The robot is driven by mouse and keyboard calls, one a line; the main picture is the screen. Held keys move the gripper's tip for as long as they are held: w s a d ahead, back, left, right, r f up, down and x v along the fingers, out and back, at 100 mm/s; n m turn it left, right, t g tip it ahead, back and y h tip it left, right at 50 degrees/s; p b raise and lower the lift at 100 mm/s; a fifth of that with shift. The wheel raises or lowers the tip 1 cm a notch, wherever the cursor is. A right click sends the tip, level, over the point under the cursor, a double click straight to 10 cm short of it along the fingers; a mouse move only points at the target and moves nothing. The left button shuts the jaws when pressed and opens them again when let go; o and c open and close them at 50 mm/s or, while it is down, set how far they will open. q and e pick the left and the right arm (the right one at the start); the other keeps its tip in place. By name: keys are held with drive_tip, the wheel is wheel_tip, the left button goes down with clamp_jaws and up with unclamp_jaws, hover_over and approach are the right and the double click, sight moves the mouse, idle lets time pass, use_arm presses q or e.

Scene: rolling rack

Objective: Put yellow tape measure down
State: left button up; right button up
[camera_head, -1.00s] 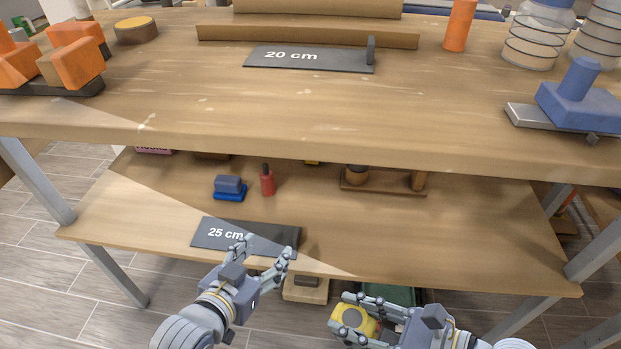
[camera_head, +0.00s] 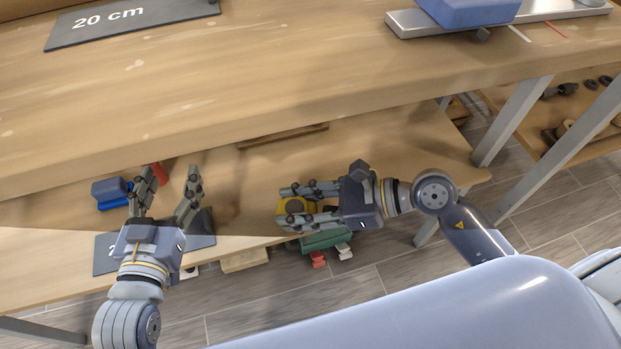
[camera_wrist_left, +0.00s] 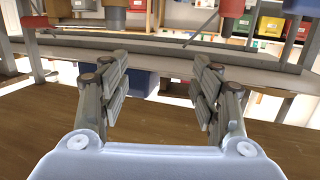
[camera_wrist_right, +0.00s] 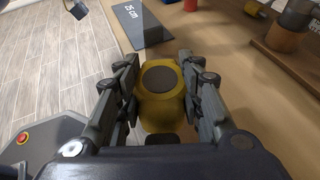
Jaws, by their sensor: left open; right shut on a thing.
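The yellow tape measure (camera_head: 294,211) is between the fingers of my right gripper (camera_head: 308,206), which is shut on it near the front edge of the lower shelf (camera_head: 400,160). In the right wrist view the tape measure (camera_wrist_right: 160,98) shows a dark round face, with a finger on each side. I cannot tell whether it touches the shelf. My left gripper (camera_head: 168,192) is open and empty over the left part of the lower shelf, in front of a blue object. The left wrist view shows its fingers (camera_wrist_left: 160,95) spread apart with nothing between them.
A dark "25 cm" plate (camera_wrist_right: 140,27) lies on the lower shelf, partly behind my left gripper in the head view. A blue object (camera_head: 108,190) stands near it. The upper shelf (camera_head: 250,80) overhangs. Below are a green container (camera_head: 325,240) and a wooden block (camera_head: 244,261).

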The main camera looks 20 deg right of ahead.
drive_tip(key=w+d, duration=0.1)
drive_tip(key=w, duration=0.1)
drive_tip(key=w+d+b, duration=0.1)
drive_tip(key=w+d, duration=0.1)
drive_tip(key=w, duration=0.1)
drive_tip(key=w+d+f, duration=0.1)
drive_tip(key=w+d, duration=0.1)
drive_tip(key=shift+w, duration=0.15)
drive_tip(key=shift+w+d+b, duration=0.25)
drive_tip(key=shift+b, duration=0.05)
wheel_tip(320, 180, down, 3)
drive_tip(key=shift+f+b, duration=0.1)
drive_tip(key=shift+b, duration=0.6)
use_arm(q)
drive_tip(key=s+d+r+t+h, duration=0.1)
drive_tip(key=s+r+t, duration=0.3)
drive_tip(key=r+t, duration=0.4)
wheel_tip(320, 180, up, 7)
drive_tip(key=shift+f+t+h, duration=0.15)
drive_tip(key=shift+t+h, duration=0.25)
drive_tip(key=shift+h, duration=0.5)
use_arm(e)
drive_tip(key=shift+f, duration=0.1)
